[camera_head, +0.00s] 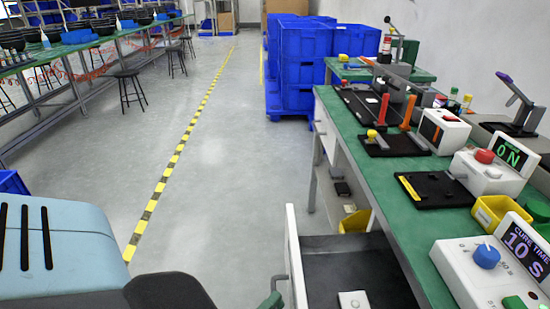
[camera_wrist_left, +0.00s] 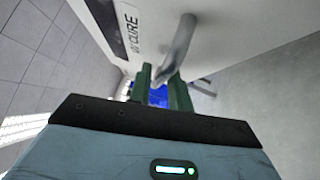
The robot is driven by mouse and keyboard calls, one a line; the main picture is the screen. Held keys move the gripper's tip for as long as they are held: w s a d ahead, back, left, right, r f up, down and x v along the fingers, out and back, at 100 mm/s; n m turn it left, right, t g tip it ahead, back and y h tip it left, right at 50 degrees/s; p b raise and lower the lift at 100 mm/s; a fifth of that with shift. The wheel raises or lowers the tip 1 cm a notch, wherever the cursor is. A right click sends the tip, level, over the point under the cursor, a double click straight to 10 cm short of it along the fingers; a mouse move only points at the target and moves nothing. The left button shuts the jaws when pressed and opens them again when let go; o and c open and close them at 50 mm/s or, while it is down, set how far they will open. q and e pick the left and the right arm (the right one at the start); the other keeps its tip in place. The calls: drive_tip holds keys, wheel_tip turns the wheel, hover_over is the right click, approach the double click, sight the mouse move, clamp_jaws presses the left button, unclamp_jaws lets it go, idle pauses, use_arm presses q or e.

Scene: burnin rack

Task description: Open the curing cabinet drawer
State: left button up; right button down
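The curing cabinet drawer (camera_head: 293,262) stands pulled out at the lower middle of the head view, below the green bench. Its pale front panel faces left, and its dark inside holds a small white piece (camera_head: 352,300). In the left wrist view the white panel (camera_wrist_left: 105,25) is marked "UV CURE" and carries a grey bar handle (camera_wrist_left: 178,45). My left gripper (camera_wrist_left: 162,82) has its green fingers on both sides of the handle, seemingly shut on it. In the head view only a bit of green finger shows at the bottom edge. My right gripper is out of view.
The green bench (camera_head: 352,125) at right bears fixtures, a yellow bin (camera_head: 490,212) and a "CURE TIME 10 S" timer box (camera_head: 480,265). Blue crates (camera_head: 300,70) stand behind. The floor left of the drawer is clear, with a yellow-black line (camera_head: 180,145).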

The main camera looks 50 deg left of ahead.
use_arm(q)
drive_tip(key=s, duration=0.6)
drive_tip(key=shift+s+d+f, duration=0.3)
drive_tip(key=shift+d+f, duration=0.15)
